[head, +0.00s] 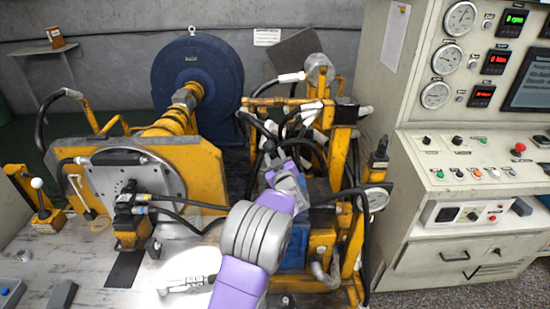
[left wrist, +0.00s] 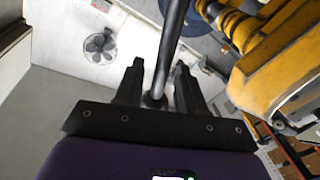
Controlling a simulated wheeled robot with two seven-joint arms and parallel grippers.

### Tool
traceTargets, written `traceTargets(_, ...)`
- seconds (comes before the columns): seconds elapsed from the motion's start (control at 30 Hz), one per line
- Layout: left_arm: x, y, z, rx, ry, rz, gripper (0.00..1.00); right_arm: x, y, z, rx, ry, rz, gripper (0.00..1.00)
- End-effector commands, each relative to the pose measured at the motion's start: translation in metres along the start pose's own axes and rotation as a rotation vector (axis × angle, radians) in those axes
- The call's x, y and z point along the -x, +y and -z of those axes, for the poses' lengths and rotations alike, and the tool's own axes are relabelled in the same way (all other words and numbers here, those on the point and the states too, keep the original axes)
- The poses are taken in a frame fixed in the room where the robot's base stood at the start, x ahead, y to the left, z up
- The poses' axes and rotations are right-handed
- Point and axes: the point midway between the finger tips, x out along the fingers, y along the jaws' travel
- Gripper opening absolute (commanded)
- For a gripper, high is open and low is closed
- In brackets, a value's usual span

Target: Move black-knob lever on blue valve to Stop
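My left gripper (head: 287,172) is at the end of my purple and grey arm, above the middle of the hose-covered machine. In the left wrist view, the fingers of the left gripper (left wrist: 159,68) stand apart on both sides of a dark metal rod, the lever (left wrist: 168,45). A dark rounded end, seemingly the black knob (left wrist: 155,101), lies between the fingers near the palm. Slim gaps show beside the rod; contact at the knob is unclear. Blue housing (head: 295,255) shows beside my arm. The lever's base and Stop marking are not readable. My right gripper is out of view.
A yellow frame with black hoses surrounds the gripper. A pressure gauge (head: 377,198) and a black upright knob (head: 381,146) stand to its right. A large blue round housing (head: 197,75) is behind left. A control cabinet (head: 470,170) stands right. A white-knob lever (head: 37,184) is far left.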

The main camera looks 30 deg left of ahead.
Motion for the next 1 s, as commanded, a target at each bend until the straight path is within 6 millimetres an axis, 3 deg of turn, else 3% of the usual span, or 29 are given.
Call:
traceTargets(0.37, -0.0069, -0.0001, 0.0001, 0.0, 0.0, 0.0, 0.39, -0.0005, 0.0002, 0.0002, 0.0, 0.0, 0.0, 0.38)
traceTargets(0.63, -0.0067, 0.0, -0.0001, 0.0, -0.001, 0.0, 0.0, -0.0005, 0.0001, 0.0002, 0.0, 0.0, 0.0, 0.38)
traceTargets(1.0, -0.0058, 0.004, 0.0004, -0.023, 0.002, -0.003, 0.0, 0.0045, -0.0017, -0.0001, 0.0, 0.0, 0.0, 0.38)
